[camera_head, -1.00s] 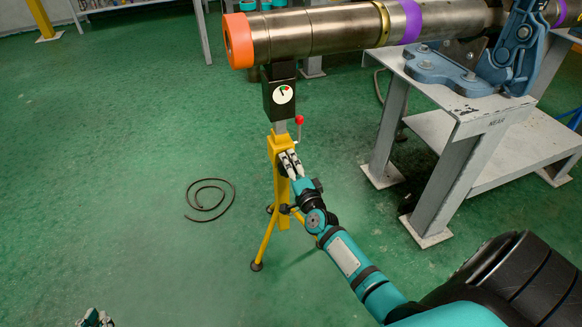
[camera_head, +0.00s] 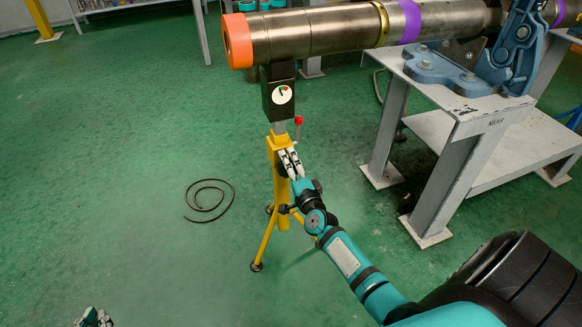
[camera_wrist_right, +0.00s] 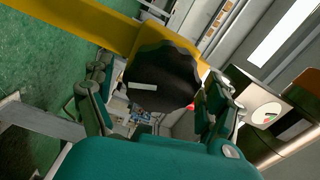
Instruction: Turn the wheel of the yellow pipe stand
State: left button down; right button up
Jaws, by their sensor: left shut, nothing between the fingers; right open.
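The yellow pipe stand (camera_head: 280,205) stands upright on tripod legs under the orange-capped end of a metal pipe (camera_head: 340,27). A dark gauge box with a white dial (camera_head: 282,94) and a red-knobbed lever (camera_head: 298,121) are at its top. The black, scalloped wheel (camera_wrist_right: 163,78) shows large in the right wrist view, in front of the yellow post; in the head view my gripper hides it. My right gripper (camera_head: 289,161) is open at the post, its fingers on both sides of the wheel; I cannot tell whether they touch it. My left gripper (camera_head: 93,319) is shut and empty at the bottom left edge.
A grey steel table (camera_head: 462,118) with a blue pipe vise (camera_head: 500,60) stands to the right, with a lower shelf. A dark coil (camera_head: 208,196) lies on the green floor left of the stand. The floor at left is otherwise clear.

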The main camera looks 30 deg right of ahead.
jog(key=shift+s, duration=0.1)
jog(key=v, duration=1.1)
jog(key=shift+s+a, duration=0.2)
jog(key=shift+s, duration=0.2)
jog(key=shift+f, duration=0.1)
dwell(0.7)
